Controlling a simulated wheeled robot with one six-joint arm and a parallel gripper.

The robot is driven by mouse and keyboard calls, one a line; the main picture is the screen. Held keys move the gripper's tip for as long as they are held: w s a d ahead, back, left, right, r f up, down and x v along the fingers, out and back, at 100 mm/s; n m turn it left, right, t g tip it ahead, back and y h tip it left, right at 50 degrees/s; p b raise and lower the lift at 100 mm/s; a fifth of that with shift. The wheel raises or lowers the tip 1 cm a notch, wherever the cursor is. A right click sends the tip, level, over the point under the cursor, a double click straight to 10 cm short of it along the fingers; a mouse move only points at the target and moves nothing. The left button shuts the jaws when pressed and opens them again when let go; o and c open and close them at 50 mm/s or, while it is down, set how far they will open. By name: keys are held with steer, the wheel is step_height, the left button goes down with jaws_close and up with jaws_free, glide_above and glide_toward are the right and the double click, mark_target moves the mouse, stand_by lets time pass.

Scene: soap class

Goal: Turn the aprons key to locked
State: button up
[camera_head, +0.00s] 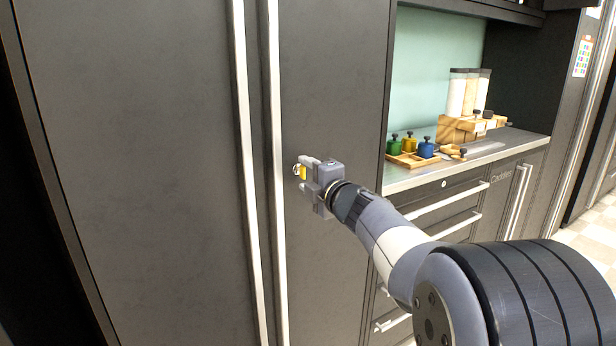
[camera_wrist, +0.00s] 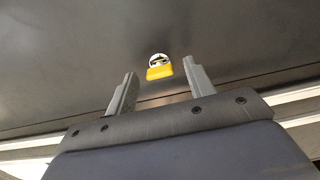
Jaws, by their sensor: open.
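The key with a yellow head (camera_wrist: 160,72) sits in a round silver lock on the dark cabinet door; it also shows in the head view (camera_head: 302,172), just right of the long door handles. My gripper (camera_head: 305,173) is at the door with its fingers around the key's position. In the wrist view my gripper (camera_wrist: 148,90) is open, with one finger on each side of the yellow head and a gap on both sides. The fingers do not appear to touch the key. The lock's markings are too small to read.
Two long vertical handles (camera_head: 277,120) run down the tall cabinet doors, left of my gripper. To the right, a counter (camera_head: 470,160) carries a wooden tray (camera_head: 412,160) with green, yellow and blue bottles, and several tall jars. Drawers with bar handles (camera_head: 450,200) are below it.

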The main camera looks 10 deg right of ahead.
steer(key=v, duration=1)
steer(key=shift+s+d+p, duration=0.15)
steer(key=shift+s+p, duration=0.25)
steer(key=shift+p, duration=0.05)
steer(key=b+x, duration=0.1)
steer(key=x, duration=1)
steer(key=shift+s, duration=0.1)
steer(key=shift+s, duration=0.1)
